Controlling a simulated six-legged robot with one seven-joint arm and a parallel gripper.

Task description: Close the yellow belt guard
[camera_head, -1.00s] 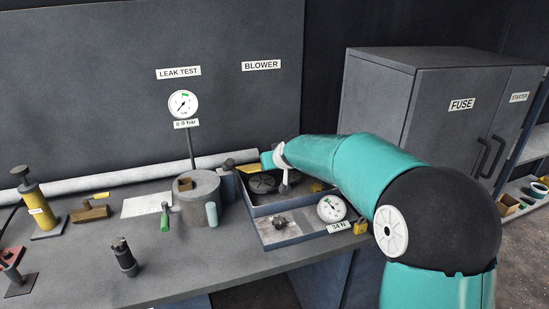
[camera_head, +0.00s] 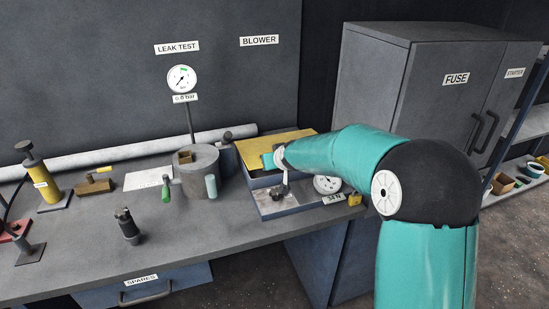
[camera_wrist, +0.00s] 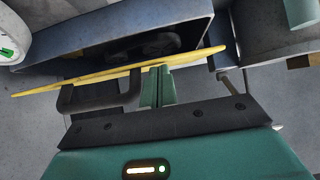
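The yellow belt guard (camera_head: 285,143) lies slanted over the back part of the blue-grey box (camera_head: 300,204) on the bench. In the wrist view the guard (camera_wrist: 205,57) is a thin yellow panel seen nearly edge-on. A gap shows between it and the box (camera_wrist: 130,35), with dark round pulleys (camera_wrist: 160,43) inside. A dark loop handle (camera_wrist: 95,100) sits on the guard's near face. My gripper (camera_wrist: 157,78) has its green fingers together beside the handle's right leg, tips at the guard's face. Contact cannot be told for sure. Nothing shows between the fingers.
A force dial (camera_head: 327,184) and a small yellow padlock (camera_head: 354,199) are at the box's right. A gauge (camera_head: 181,78) rises behind.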

